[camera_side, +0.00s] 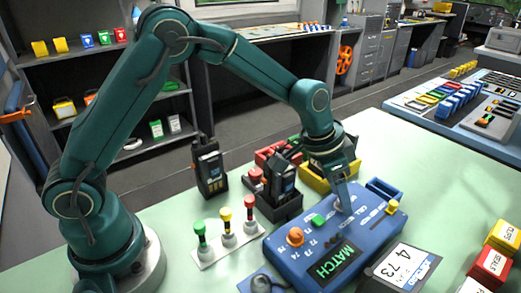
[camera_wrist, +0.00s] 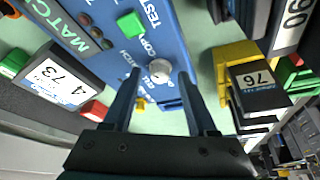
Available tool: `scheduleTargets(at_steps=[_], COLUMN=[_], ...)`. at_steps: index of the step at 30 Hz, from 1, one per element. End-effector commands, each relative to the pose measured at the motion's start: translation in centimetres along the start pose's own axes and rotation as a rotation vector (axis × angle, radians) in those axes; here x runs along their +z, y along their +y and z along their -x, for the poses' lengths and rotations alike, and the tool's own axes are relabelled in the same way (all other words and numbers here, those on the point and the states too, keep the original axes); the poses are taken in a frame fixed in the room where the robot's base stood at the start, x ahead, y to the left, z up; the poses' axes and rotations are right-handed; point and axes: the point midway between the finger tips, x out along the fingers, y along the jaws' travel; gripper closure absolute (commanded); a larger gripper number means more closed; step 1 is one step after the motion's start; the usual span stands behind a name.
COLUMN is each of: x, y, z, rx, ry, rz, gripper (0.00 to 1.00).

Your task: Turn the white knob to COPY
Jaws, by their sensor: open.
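The white knob (camera_wrist: 160,73) sits on the blue panel (camera_wrist: 178,35) in the wrist view, with small labels around it. COPY is printed just above it, beside the green button. Where the knob's mark points is too small to tell. My gripper (camera_wrist: 158,82) is open, with one finger on each side of the knob; I cannot tell whether they touch it. In the side view my gripper (camera_side: 344,206) points down onto the panel (camera_side: 375,222) and hides the knob. The panel's dark display (camera_side: 333,263) reads MATCH.
On the panel are a green button (camera_side: 319,220) and an orange knob (camera_side: 295,237). A card display (camera_side: 400,268) reading 4 73 stands in front. Yellow bin (camera_side: 328,176) and radios (camera_side: 209,168) stand behind. Three coloured plungers (camera_side: 226,235) are left.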

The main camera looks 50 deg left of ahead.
Motion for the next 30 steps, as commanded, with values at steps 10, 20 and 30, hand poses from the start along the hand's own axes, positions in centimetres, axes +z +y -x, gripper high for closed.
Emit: scheduleTargets(at_steps=[10, 20, 30], x=[-0.1, -0.3, -0.9], y=[0.3, 0.5, -1.5], z=[0.0, 5.8, 11.7], rx=[-0.082, -0.093, -0.134], ry=[0.003, 0.015, 0.137], rz=[0.194, 0.223, 0.272], gripper=[0.42, 0.42, 0.42])
